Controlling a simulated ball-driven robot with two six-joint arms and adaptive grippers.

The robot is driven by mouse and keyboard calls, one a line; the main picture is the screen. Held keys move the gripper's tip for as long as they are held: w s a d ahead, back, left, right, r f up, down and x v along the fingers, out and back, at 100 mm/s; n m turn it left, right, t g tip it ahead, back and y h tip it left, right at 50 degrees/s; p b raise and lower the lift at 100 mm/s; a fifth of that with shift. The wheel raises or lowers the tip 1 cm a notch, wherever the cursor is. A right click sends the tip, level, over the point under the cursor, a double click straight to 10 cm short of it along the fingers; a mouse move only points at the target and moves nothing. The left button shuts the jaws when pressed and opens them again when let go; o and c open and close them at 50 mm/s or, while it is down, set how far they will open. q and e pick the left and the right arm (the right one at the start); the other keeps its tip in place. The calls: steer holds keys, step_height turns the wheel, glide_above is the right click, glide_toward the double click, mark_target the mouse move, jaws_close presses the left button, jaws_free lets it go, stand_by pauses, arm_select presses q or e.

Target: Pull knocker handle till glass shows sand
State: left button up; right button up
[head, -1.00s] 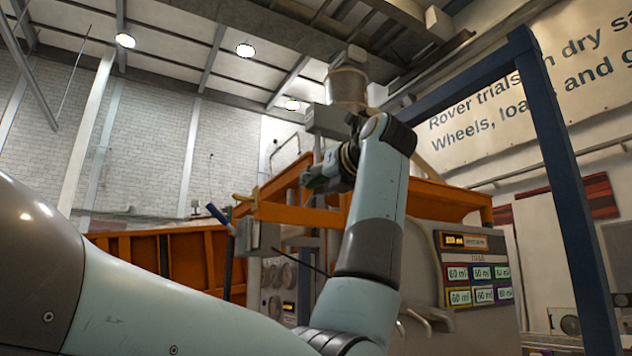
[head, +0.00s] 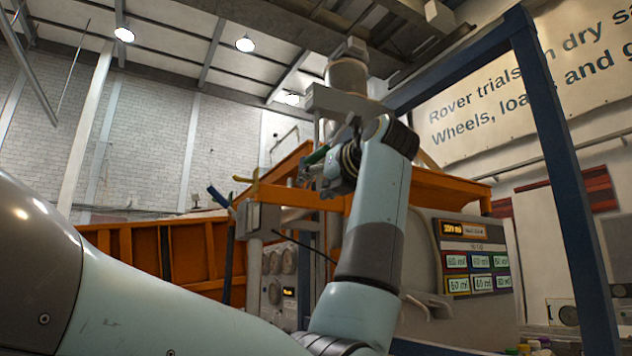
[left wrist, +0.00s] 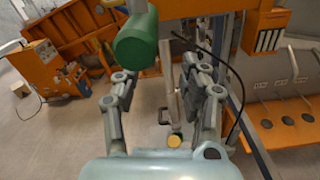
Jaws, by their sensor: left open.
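A green cylindrical grip (left wrist: 135,38), which looks like the knocker handle, is at the top of the left wrist view, closer to the left finger. It also shows small in the head view (head: 317,155), beside my gripper. My left gripper (left wrist: 160,92) is open, with the handle ahead of its fingers. I cannot tell whether the left finger touches it. In the head view my left gripper (head: 330,177) is partly hidden by my own arm. No sand glass can be made out clearly. My right gripper is not in view.
A grey hopper (head: 347,77) stands above the orange frame (head: 440,185). Blue (head: 219,197) and yellow (head: 247,180) levers are left of my gripper. A panel with several ml labels (head: 475,258) is at right. A blue post (head: 565,170) stands further right. A black cable (left wrist: 238,85) hangs beside the right finger.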

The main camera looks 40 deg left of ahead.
arm_select(q)
steer(key=v, duration=1.2)
